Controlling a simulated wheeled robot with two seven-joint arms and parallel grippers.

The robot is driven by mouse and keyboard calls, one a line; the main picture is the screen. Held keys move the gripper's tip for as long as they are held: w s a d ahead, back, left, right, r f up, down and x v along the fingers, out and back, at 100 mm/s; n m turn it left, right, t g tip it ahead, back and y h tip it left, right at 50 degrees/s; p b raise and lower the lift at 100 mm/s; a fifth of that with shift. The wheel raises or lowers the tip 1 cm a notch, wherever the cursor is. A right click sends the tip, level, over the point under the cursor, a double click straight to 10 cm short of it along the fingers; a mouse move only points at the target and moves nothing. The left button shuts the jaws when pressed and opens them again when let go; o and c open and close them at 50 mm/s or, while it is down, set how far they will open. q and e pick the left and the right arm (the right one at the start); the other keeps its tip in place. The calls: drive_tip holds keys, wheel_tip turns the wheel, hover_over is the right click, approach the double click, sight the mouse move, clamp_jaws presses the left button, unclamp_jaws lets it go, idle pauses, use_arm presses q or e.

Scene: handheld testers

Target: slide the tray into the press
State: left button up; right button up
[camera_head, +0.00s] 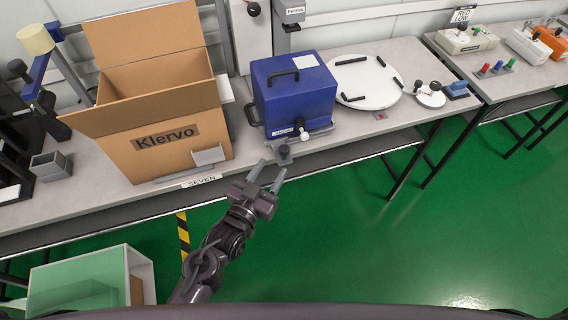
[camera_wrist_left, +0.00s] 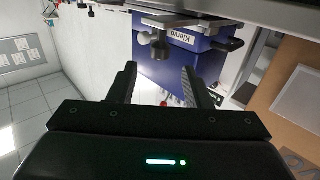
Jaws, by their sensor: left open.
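The press looks to be the blue box (camera_head: 294,90) with black handles on the bench; its blue front (camera_wrist_left: 185,65) also shows, inverted, in the left wrist view. A thin grey plate, which looks like the tray (camera_head: 312,133), sticks out at its front foot. A grey knob (camera_head: 284,152) stands at the plate's front; it also shows in the left wrist view (camera_wrist_left: 160,47). My left gripper (camera_head: 269,172) is open and empty, just in front of the knob and apart from it. In the left wrist view the knob lies between and beyond the fingertips (camera_wrist_left: 158,70). My right gripper is not in view.
A large open cardboard box (camera_head: 165,100) stands left of the blue box. A white round board (camera_head: 365,85) with black bars lies to its right. The bench's front edge (camera_head: 340,140) runs below the knob. Green floor in front is clear at right.

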sight(281, 152)
use_arm(q)
drive_tip(key=x, duration=0.7)
drive_tip(key=shift+w+r+p, duration=0.1)
drive_tip(key=shift+r+p, duration=0.25)
drive_tip(key=shift+r, duration=0.05)
drive_tip(key=shift+w+d, duration=0.2)
drive_tip(key=shift+w, duration=0.2)
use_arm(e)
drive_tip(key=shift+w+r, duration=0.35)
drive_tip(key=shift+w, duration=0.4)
use_arm(q)
clamp_jaws()
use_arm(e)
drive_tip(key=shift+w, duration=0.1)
